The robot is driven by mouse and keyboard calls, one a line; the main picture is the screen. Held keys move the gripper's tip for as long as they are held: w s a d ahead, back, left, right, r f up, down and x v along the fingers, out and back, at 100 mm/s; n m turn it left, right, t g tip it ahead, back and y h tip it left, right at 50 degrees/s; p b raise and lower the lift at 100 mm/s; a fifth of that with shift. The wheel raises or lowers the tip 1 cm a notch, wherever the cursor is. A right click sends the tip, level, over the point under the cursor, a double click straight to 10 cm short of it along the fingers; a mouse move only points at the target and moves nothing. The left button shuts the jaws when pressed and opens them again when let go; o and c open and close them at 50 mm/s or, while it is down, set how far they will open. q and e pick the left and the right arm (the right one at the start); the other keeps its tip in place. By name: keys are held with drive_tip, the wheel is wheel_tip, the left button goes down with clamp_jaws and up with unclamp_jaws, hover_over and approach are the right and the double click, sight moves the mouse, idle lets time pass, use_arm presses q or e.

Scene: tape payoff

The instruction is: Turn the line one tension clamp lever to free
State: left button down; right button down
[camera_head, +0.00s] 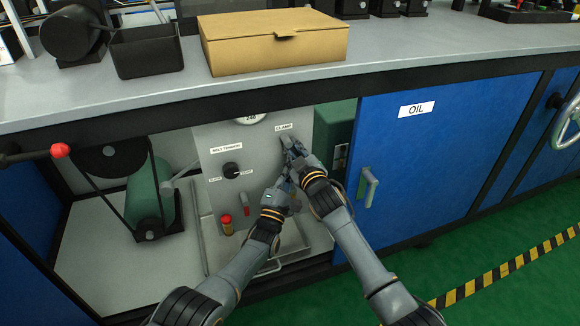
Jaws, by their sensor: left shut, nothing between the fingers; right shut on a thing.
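A grey panel (215,150) stands inside the open bay under the bench. A small label reading CLAMP (283,127) is on its upper right. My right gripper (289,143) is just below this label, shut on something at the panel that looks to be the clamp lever. The fingers hide the lever, so its angle cannot be told. My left gripper (287,176) is shut and empty, just below and left of the right one, in front of the panel. The two grippers are very close together; whether they touch cannot be told.
The panel also carries a black knob (231,170), a red-topped part (227,224) and a small red lever (246,211). A blue door marked OIL (440,150) is right of the bay. A cardboard box (272,45) and black bin (147,52) sit on the bench above.

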use_arm(q)
drive_tip(key=shift+w+d+r, duration=0.1)
drive_tip(key=shift+d+r, duration=0.1)
drive_tip(key=shift+d, duration=0.1)
use_arm(e)
drive_tip(key=shift+f, duration=0.2)
use_arm(q)
drive_tip(key=shift+d+r, duration=0.1)
drive_tip(key=shift+r, duration=0.05)
use_arm(e)
drive_tip(key=shift+a, duration=0.15)
drive_tip(key=c, duration=1.4)
unclamp_jaws()
drive_tip(key=shift+c, duration=0.2)
drive_tip(key=shift+o, duration=0.6)
use_arm(q)
drive_tip(key=shift+w+d, duration=0.1)
drive_tip(key=shift+d, duration=0.05)
use_arm(e)
drive_tip(key=shift+s+d, duration=0.1)
drive_tip(key=shift+d, duration=0.1)
